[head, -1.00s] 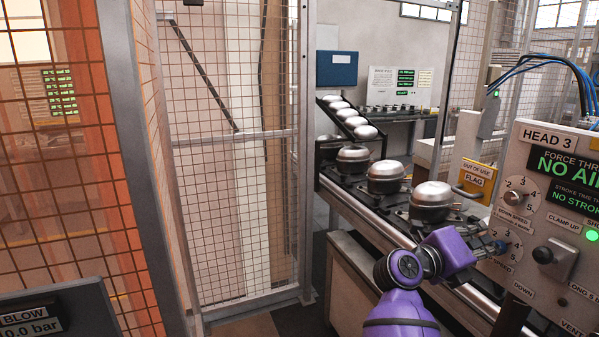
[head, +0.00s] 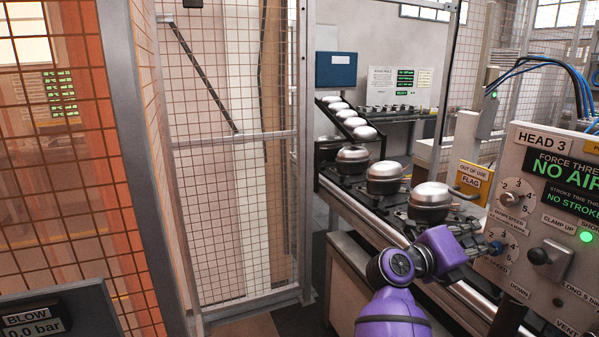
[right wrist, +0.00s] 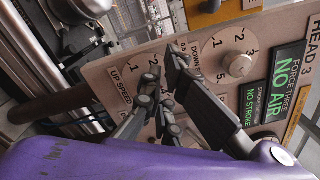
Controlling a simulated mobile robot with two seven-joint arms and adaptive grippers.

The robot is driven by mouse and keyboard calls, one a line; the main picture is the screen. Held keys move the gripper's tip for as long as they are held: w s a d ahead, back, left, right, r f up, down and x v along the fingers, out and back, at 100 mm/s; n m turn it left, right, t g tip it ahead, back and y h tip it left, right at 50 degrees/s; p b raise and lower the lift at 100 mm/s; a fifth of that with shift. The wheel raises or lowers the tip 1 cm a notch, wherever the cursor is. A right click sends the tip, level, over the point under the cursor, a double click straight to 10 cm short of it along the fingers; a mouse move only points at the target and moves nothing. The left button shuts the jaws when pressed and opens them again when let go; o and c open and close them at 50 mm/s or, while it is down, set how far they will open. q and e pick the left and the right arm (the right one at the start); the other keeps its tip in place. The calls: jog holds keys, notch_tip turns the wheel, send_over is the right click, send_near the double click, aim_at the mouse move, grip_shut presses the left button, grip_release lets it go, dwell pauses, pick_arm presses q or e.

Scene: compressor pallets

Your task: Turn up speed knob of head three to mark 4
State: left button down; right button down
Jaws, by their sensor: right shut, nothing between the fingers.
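The grey head 3 panel (head: 532,140) stands at the right of the head view. Contact with the knob and the knob's setting cannot be told. My left gripper is not in view.
The pale down speed knob (head: 514,198) sits just above, also seen in the right wrist view (right wrist: 237,65). A black clamp knob (head: 539,256) is to the right. Compressors (head: 385,180) stand on a conveyor behind my arm. A mesh fence (head: 235,180) stands left.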

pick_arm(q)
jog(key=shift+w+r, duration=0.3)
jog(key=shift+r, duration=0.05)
pick_arm(e)
jog(key=shift+v, duration=2.6)
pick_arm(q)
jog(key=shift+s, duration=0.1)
